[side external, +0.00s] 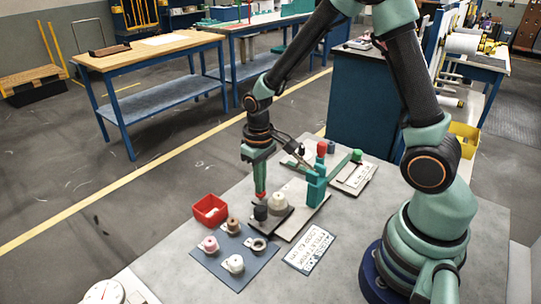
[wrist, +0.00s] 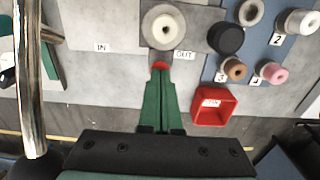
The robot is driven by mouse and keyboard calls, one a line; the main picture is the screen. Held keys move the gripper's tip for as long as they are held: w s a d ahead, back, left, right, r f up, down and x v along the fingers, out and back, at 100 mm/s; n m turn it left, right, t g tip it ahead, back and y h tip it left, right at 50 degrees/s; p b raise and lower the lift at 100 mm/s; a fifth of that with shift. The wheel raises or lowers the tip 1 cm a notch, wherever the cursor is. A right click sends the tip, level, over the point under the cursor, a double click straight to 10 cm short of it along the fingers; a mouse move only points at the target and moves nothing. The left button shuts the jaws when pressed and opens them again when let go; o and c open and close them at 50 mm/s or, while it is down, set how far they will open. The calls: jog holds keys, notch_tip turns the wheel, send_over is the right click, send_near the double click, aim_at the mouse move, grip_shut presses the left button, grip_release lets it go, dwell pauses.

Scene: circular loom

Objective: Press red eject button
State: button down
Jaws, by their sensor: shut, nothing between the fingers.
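A small red round piece, which looks like the red eject button (wrist: 160,65), shows right at my fingertips beside the OUT label (wrist: 184,54). It also shows in the side view (side external: 261,195). My gripper (wrist: 161,76) has its green fingers together with nothing between them, and points down at the red piece. The tips partly cover it; I cannot tell whether they touch it or whether it is pressed down. A cream bobbin (wrist: 163,27) stands on the dark plate close by. In the side view my gripper (side external: 260,189) is low, behind the black cylinder (side external: 261,212) and the bobbin.
A red bin (side external: 209,211) stands left of my gripper. A blue-grey mat (side external: 247,266) holds several small bobbins. A white text card (side external: 310,249) lies on clear tabletop in front.

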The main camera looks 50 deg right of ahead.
jog(key=shift+f, duration=1.05)
jog(key=shift+r, duration=3.1)
jog(key=shift+r, duration=0.1)
jog(key=s+r+t, duration=0.2)
jog(key=s+r, duration=0.2)
jog(key=r, duration=0.4)
jog(key=s+r+t, duration=0.3)
jog(key=s+r, duration=0.1)
jog(key=r, duration=0.3)
jog(key=shift+s+r+t, duration=0.2)
jog(key=shift+r+t, duration=0.1)
jog(key=shift+r, duration=0.05)
